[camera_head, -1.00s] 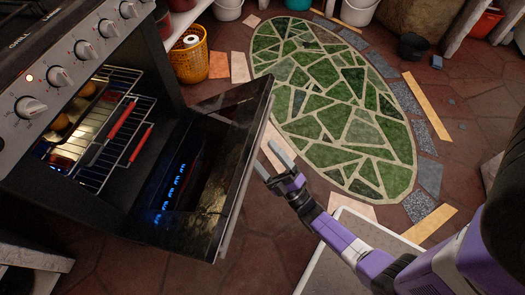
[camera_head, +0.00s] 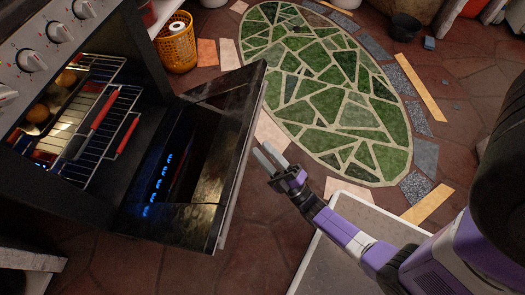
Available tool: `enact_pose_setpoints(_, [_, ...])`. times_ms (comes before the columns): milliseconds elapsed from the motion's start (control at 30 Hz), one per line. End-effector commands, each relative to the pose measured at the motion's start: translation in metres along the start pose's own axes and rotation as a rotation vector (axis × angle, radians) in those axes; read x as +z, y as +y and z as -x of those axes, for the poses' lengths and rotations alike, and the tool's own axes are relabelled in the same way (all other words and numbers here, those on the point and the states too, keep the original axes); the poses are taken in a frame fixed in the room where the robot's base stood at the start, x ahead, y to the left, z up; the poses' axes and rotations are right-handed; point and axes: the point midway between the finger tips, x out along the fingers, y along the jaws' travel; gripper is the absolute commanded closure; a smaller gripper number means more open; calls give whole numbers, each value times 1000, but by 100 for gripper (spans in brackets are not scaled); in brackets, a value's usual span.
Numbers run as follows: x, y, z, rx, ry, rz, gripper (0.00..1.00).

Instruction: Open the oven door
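The oven door (camera_head: 215,160) hangs open from the oven (camera_head: 150,60), tipped down and outward, its dark glass inner face showing blue reflections. A pale bar, which looks like the door handle (camera_head: 241,165), runs along its outer edge. My gripper (camera_head: 266,156) is just right of that edge, its two grey fingers parted with nothing seen between them. I cannot tell whether a finger touches the door. Inside the lit oven are wire racks (camera_head: 104,140) with red-edged fronts and some round items.
A green mosaic (camera_head: 330,90) covers the floor ahead, with loose tiles and planks around it. A yellow basket (camera_head: 177,48) stands beyond the oven. Knobs (camera_head: 60,32) line the oven front.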

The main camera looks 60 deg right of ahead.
Motion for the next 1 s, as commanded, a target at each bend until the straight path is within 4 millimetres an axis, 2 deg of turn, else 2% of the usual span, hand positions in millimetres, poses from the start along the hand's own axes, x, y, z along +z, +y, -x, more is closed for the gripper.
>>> enact_pose_setpoints(333, [-3, -3, -3, -3, 9, -3, 61])
enact_pose_setpoints(400, [-4, -2, -4, -3, 9, -3, 80])
enact_pose_setpoints(500, [-5, 2, -6, -3, 9, -3, 100])
enact_pose_setpoints(700, [-12, 19, -15, -7, 8, -9, 100])
enact_pose_setpoints(867, [-24, 23, 4, -88, -9, -119, 100])
enact_pose_setpoints(1000, [-42, 36, 20, -180, -43, -256, 100])
